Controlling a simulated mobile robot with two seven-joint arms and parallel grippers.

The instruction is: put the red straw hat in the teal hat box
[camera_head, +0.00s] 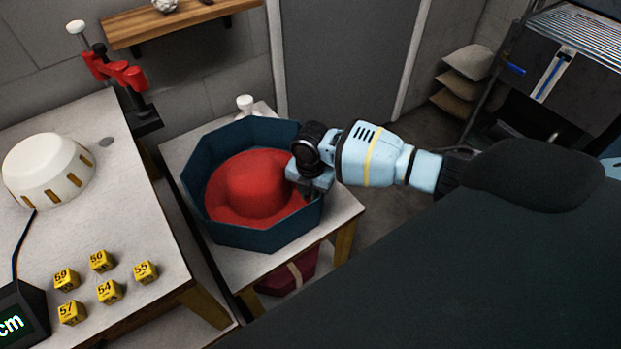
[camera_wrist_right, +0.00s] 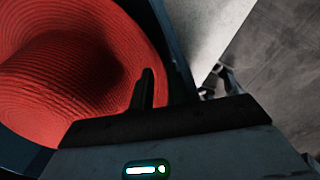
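The red straw hat (camera_head: 254,187) lies crown up inside the teal octagonal hat box (camera_head: 250,234), its brim within the walls. My right gripper (camera_head: 308,190) reaches in over the box's right wall and is at the right edge of the brim. In the right wrist view the hat (camera_wrist_right: 70,65) fills the left side, and the two dark fingers (camera_wrist_right: 162,90) are close together at the brim's edge, beside the box wall. I cannot tell whether they pinch the brim. My left gripper is not in view.
The box stands on a small pale table (camera_head: 335,208). To the left, a larger table (camera_head: 120,215) holds a white round form (camera_head: 45,165), several yellow numbered blocks (camera_head: 108,291) and a display (camera_head: 22,318). A red clamp-like device (camera_head: 122,75) stands behind. A dark red box (camera_head: 290,275) is below.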

